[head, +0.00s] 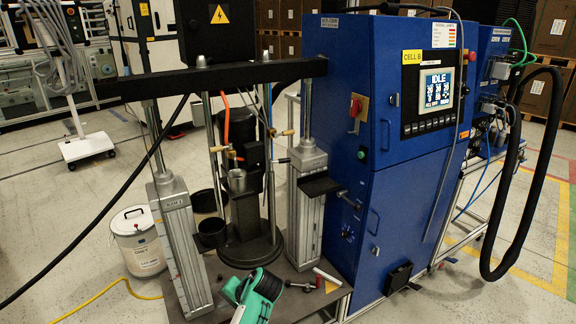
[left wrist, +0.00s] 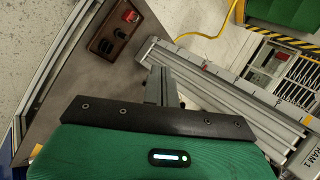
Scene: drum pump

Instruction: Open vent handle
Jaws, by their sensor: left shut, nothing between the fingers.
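The drum pump (head: 240,190) stands between two upright silver rams in the head view. Small brass-coloured fittings with handles (head: 216,149) show on it, with another at its right (head: 288,133); I cannot tell which is the vent handle. My left gripper (head: 254,296) is low in the head view, in front of the pump's base and well below these fittings. Its shut fingers (left wrist: 161,86) show in the left wrist view, empty and apart from the pump fittings. My right gripper is not in view.
A ram column (head: 179,245) stands left of my gripper, another ram (head: 305,205) to its right. A blue cabinet (head: 400,190) with an "IDLE" screen blocks the right. A small switch panel with a red switch (left wrist: 130,16) lies near the base. A white bucket (head: 138,240) stands left.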

